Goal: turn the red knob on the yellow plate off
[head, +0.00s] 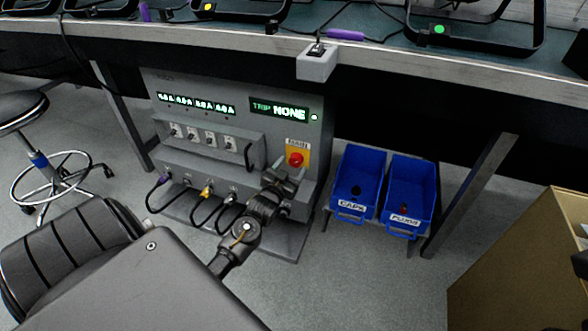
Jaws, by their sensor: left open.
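The red knob (295,159) sits on a small yellow plate (305,158) at the right side of the grey cabinet's (215,130) front. A white label is above the knob. My left gripper (287,177) is just below the knob, with its arm coming up from the bottom of the view. Its jaws are open, though the fingers are small and dark here. I cannot tell whether they touch the knob. My right gripper is not in view.
The cabinet has lit displays reading "NONE" (289,112), several switches, and cables plugged along its lower ledge. Two blue bins (408,192) stand right of it. A grey switch box (317,62) hangs from the bench edge (420,62). A stool (25,108) is at left, a cardboard box (520,265) at lower right.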

